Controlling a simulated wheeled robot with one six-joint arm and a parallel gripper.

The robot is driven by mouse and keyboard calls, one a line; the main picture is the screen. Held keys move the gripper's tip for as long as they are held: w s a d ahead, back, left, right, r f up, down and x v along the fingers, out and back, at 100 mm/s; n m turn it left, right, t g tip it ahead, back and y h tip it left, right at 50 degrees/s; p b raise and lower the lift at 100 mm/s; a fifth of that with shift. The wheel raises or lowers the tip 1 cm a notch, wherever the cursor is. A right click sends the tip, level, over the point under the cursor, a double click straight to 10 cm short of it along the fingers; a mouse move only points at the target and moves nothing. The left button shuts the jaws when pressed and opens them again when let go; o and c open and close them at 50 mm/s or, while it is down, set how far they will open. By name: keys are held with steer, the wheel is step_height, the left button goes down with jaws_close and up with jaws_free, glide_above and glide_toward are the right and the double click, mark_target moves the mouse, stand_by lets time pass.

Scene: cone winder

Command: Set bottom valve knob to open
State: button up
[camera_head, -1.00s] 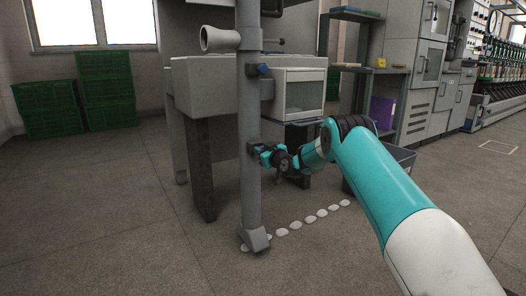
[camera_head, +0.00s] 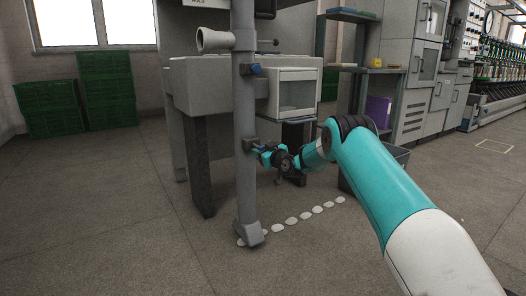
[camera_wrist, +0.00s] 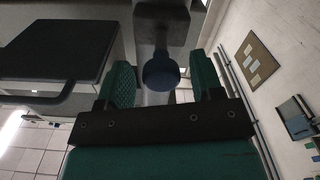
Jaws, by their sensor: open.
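A grey vertical pipe (camera_head: 245,195) stands in front of the machine and carries two valves. The top valve has a blue knob (camera_head: 257,70). The bottom valve (camera_head: 248,144) is lower on the pipe, and my gripper (camera_head: 261,153) is right at it, covering most of its knob in the head view. In the wrist view the dark blue bottom valve knob (camera_wrist: 161,73) lies between the two green fingers of my gripper (camera_wrist: 162,84). The fingers are spread, with a gap on each side of the knob. The knob's setting cannot be read.
The grey machine cabinet (camera_head: 212,85) stands behind the pipe, with a glass-fronted box (camera_head: 294,92) to its right. Pale flat pieces (camera_head: 305,215) lie in a row on the floor. Green crates (camera_head: 107,90) are stacked at the left.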

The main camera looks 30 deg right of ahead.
steer(key=s+p, duration=0.3)
steer(key=s, duration=1.4)
steer(key=shift+s+d, duration=0.2)
steer(key=shift+d, duration=0.1)
